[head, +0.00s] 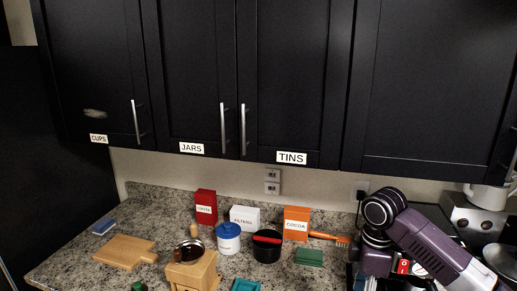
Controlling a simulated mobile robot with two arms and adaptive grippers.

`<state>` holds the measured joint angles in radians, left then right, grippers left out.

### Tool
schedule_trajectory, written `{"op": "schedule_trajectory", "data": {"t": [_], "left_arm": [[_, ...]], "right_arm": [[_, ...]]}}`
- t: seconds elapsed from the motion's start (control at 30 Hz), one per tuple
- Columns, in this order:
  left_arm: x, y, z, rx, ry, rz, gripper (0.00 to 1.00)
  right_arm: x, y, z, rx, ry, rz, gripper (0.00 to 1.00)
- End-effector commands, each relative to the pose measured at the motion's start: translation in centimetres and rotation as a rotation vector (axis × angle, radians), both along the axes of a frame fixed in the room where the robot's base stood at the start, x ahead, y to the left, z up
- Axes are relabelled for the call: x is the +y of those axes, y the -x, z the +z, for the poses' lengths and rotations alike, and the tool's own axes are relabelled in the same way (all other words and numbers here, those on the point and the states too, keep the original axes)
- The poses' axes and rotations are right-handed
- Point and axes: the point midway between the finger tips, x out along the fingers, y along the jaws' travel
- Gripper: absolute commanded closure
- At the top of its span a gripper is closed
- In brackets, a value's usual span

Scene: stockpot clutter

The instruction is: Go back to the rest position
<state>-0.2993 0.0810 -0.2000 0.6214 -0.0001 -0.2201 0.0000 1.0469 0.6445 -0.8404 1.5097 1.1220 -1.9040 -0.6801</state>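My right arm (436,246) comes in from the lower right, rises to a dark round joint and bends down at the counter's right side. No fingers of my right gripper can be made out; the arm's end runs down to the bottom edge of the head view among dark items. My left arm and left gripper are not in view. The task names no object.
The granite counter (75,255) holds a cutting board (125,251), wooden grinder (192,270), blue-lidded jar (228,240), black pot (266,249), red box (205,207), white filters box (245,217), cocoa box (296,222) and green sponge (309,257). Closed black cabinets (290,75) hang above.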

Motion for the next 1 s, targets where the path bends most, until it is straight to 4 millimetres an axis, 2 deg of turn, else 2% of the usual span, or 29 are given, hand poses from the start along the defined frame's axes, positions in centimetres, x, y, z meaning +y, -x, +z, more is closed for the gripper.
{"op": "schedule_trajectory", "data": {"t": [0.23,0.37,0.5,0.7,0.87,1.0], "left_arm": [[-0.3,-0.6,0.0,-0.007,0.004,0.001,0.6],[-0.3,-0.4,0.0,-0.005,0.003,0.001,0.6],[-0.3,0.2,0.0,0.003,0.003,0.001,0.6],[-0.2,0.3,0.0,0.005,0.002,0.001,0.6],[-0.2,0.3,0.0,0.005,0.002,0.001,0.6],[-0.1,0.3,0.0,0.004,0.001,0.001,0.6]], "right_arm": [[3.3,2.0,-4.4,-0.015,-0.023,-0.009,0.43],[5.8,3.8,-7.4,-0.032,-0.051,-0.032,0.43],[8.9,6.7,-10.7,-0.059,-0.105,-0.092,0.43],[12.1,10.9,-14.0,-0.1,-0.188,-0.234,0.43],[13.2,14.4,-15.5,-0.129,-0.245,-0.392,0.43],[12.9,17.4,-16.4,-0.152,-0.275,-0.557,0.43]]}}
